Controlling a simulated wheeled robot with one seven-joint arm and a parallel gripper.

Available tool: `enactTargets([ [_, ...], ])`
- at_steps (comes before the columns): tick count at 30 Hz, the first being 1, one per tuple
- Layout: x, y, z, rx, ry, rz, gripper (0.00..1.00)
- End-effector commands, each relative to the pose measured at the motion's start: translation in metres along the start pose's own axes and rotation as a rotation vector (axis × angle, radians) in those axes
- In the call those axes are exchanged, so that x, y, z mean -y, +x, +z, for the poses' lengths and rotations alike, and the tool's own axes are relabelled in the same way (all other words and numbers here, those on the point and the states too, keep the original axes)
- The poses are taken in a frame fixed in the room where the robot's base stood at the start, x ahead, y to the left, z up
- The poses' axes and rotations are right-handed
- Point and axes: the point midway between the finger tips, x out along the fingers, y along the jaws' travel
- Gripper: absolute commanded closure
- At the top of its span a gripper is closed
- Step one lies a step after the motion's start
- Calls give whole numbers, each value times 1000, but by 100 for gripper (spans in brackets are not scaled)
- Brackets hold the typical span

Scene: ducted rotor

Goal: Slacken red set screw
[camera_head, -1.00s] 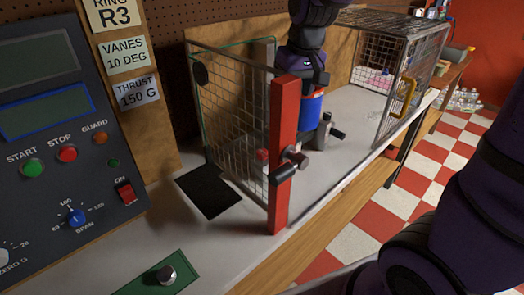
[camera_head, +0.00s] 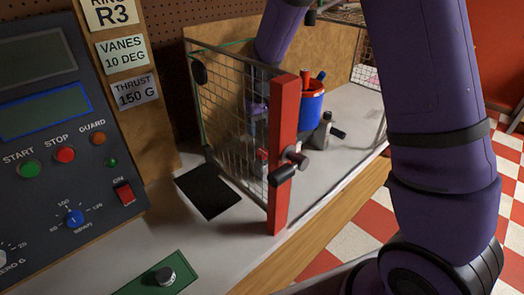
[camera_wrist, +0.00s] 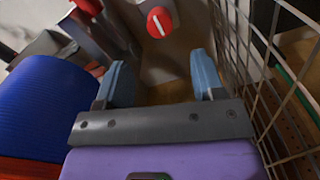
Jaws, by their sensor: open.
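A red oval screw head with a white line, which looks like the red set screw (camera_wrist: 160,22), shows at the top centre of the wrist view. My gripper (camera_wrist: 160,76) is open and empty, its two blue-grey fingers spread below the screw head in that picture, apart from it. In the head view my gripper (camera_head: 258,130) is low behind the mesh guard, partly hidden by the wires. A blue duct cylinder (camera_head: 310,106) stands to its right; it also fills the left of the wrist view (camera_wrist: 42,105).
The mesh guard (camera_head: 212,110) with its red post (camera_head: 283,150) stands at the front; its wires run close to my gripper on the right of the wrist view. A grey clamp with a black handle (camera_head: 324,132) stands beside the duct. A control panel (camera_head: 50,130) is at left.

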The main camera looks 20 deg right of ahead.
Motion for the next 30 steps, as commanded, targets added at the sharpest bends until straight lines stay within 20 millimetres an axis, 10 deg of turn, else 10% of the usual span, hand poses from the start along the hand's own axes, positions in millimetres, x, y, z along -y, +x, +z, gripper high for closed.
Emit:
enactTargets([
  [15, 0, 83, 1, 4, -1, 0, 37],
  [30, 0, 94, 1, 1, 0, 0, 44],
])
